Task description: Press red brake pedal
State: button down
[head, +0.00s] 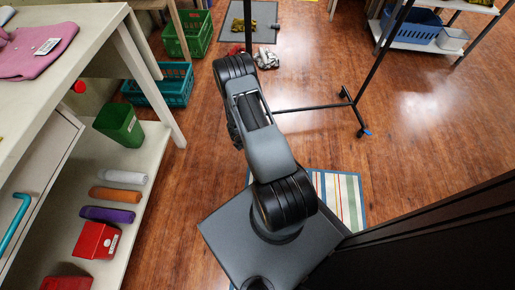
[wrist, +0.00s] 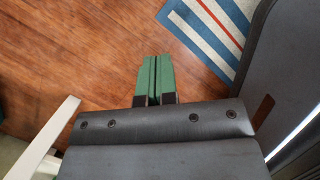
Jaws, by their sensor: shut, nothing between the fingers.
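No brake pedal can be made out for sure in either view. A small round red part (head: 79,87) shows at the edge of the workbench on the left in the head view; I cannot tell what it is. My gripper (wrist: 154,78) shows in the wrist view with its two green fingers side by side, shut and empty, above the bare wooden floor. In the head view my gripper is not clearly seen, as my own arm covers that area.
The white workbench (head: 66,107) stands at left, its low shelf holding a green bin (head: 119,124), rolled cloths and a red box (head: 97,240). Teal (head: 163,87) and green crates (head: 188,34) sit on the floor. A striped mat (wrist: 205,32) lies nearby. Floor right of centre is mostly clear.

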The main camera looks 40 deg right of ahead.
jog(key=shift+v, duration=1.05)
jog(key=w+a+r+m+t+h+p, duration=0.15)
jog(key=r+m+p, duration=0.55)
jog(key=r, duration=1.5)
jog(key=w+a+r+m+h+p, duration=0.1)
jog(key=w+r+m+p, duration=0.15)
jog(key=r+p, duration=1.4)
jog(key=s+a+r+m+y+p, duration=0.1)
jog(key=s+a+r+m+p, duration=0.2)
jog(key=r, duration=1)
jog(key=s+a+r+m+t+y+p, duration=0.1)
jog(key=s+a+r+m+y+p, duration=0.1)
jog(key=s+r, duration=0.5)
jog(key=s+a+r+m+t+y+p, duration=0.1)
jog(key=s+a+r+m+p, duration=0.3)
jog(key=r, duration=1.5)
jog(key=s+a+y+p, duration=0.1)
jog(key=s+a, duration=0.1)
jog(key=a, duration=0.1)
jog(key=shift+a+p, duration=0.2)
jog(key=shift+p, duration=0.2)
jog(key=shift+d+m, duration=0.1)
jog(key=shift+m, duration=0.15)
